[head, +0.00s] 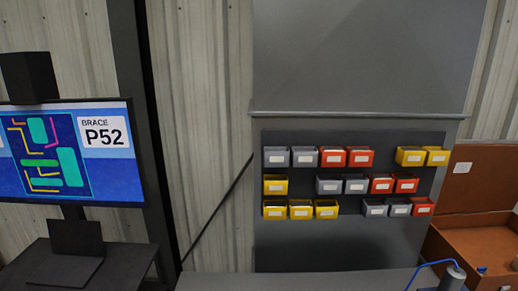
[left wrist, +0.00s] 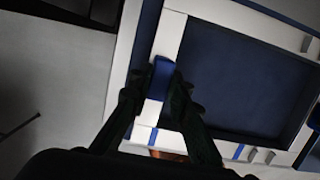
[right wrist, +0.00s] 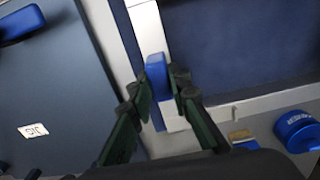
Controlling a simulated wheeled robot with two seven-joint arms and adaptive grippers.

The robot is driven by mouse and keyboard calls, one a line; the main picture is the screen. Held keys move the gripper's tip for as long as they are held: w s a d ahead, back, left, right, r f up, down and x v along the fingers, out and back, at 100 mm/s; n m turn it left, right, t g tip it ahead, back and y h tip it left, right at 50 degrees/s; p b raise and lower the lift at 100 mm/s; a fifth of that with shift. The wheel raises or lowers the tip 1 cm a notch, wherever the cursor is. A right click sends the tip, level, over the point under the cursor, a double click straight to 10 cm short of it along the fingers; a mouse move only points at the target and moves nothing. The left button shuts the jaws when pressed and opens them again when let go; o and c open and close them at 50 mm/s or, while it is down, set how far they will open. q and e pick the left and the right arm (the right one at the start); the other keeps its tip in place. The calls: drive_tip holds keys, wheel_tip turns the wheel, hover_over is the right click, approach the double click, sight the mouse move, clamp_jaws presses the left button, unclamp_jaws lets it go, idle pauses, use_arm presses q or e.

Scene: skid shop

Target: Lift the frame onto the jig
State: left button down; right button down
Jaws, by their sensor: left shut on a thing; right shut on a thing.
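The frame shows as white bars. My left gripper (left wrist: 158,92) is shut on a blue grip piece (left wrist: 162,75) on one white bar of the frame (left wrist: 170,35) in the left wrist view. My right gripper (right wrist: 158,88) is shut on another blue grip piece (right wrist: 156,68) on a white bar of the frame (right wrist: 149,28) in the right wrist view. A dark blue surface shows inside the bars in both wrist views. I cannot tell which part is the jig, or whether the frame touches anything below. The head view shows neither the frame nor my grippers.
A monitor (head: 105,160) reading "BRACE P52" stands at the left. Grey, red and yellow bins (head: 352,185) hang on a grey panel. An open cardboard box (head: 470,240) is at the right. A blue round object (right wrist: 296,128) lies beside the frame in the right wrist view.

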use_arm(q)
drive_tip(key=shift+w+r, duration=0.1)
drive_tip(key=shift+r, duration=0.05)
use_arm(e)
drive_tip(key=shift+r, duration=0.15)
